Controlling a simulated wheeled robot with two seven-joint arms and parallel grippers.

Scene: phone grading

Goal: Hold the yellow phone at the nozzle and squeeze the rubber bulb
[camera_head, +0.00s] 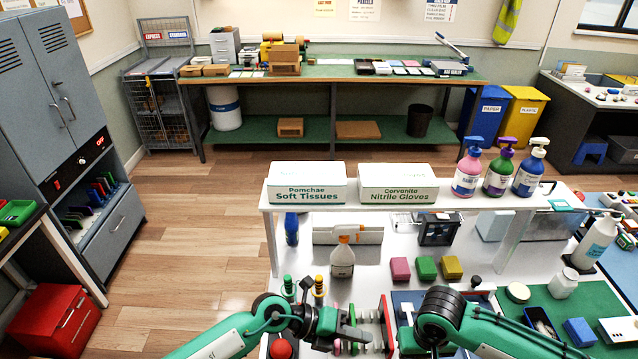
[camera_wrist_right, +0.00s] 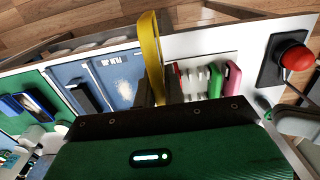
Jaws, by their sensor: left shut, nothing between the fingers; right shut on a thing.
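The yellow phone (camera_wrist_right: 150,50) shows edge-on in the right wrist view, gripped between the dark fingers of my right gripper (camera_wrist_right: 153,88). It stands out above a blue mat. In the head view my right arm hides that gripper and the phone. My left gripper (camera_head: 354,334) is shut and empty over the front of the white table. A red rounded bulb (camera_head: 280,349) sits to its lower left; the right wrist view shows a red dome (camera_wrist_right: 293,52) on a black base. I cannot make out the nozzle for certain.
A rack (camera_wrist_right: 202,82) holds several phones, including green and pink ones, close to the right gripper. The blue mat (camera_wrist_right: 108,72) lies beside it. A raised shelf (camera_head: 400,203) carries boxes.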

